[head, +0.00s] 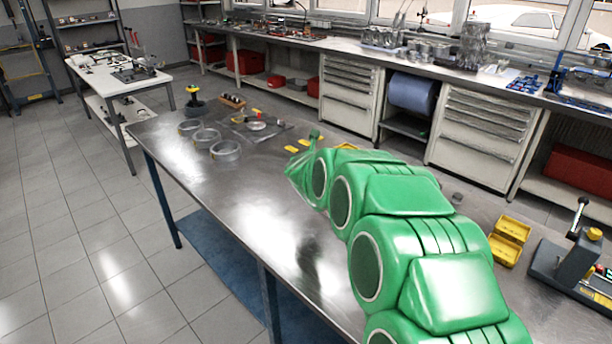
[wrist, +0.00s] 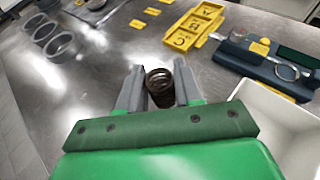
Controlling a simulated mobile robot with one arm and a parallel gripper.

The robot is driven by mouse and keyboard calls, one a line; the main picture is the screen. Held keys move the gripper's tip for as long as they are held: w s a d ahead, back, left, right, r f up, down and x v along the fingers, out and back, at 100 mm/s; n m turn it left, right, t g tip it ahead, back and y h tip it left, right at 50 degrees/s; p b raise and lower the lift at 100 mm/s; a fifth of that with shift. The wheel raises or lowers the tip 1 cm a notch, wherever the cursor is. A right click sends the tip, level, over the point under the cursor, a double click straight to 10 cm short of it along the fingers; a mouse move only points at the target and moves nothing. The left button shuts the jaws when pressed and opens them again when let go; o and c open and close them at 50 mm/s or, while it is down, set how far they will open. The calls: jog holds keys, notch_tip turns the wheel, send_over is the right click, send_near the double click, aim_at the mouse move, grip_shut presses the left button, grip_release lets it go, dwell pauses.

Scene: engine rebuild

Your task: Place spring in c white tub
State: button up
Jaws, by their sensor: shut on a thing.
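The spring (wrist: 160,88) is a dark coil. It sits between the two grey fingers of my gripper (wrist: 157,78) in the wrist view, with its open top end showing. My gripper is shut on it, over the metal table. A white tub (wrist: 278,125) is partly in view at the lower right of the wrist view, to the right of my gripper. No letter shows on its visible part. In the head view my green arm hides the spring and the tub.
A yellow lettered tray (wrist: 194,27) lies beyond the spring. A dark blue fixture (wrist: 262,68) stands just beyond the tub. Grey rings (wrist: 62,46) lie at the far left. In the head view, yellow bins (head: 510,228) stand right of my arm. The table's left part is mostly clear.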

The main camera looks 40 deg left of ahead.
jog(key=w+a+f, duration=0.1)
jog(key=a+f, duration=0.1)
jog(key=w+a+f, duration=0.4)
jog(key=shift+a+f, duration=0.25)
jog(key=shift+a, duration=0.15)
jog(key=shift+w+a+f, duration=0.25)
jog(key=shift+a+f, duration=0.1)
jog(key=shift+f, duration=0.1)
jog(key=shift+w+a+f, duration=0.2)
jog(key=shift+a+f, duration=0.1)
jog(key=shift+f, duration=1.7)
jog(key=shift+f, duration=0.1)
jog(key=o, duration=1)
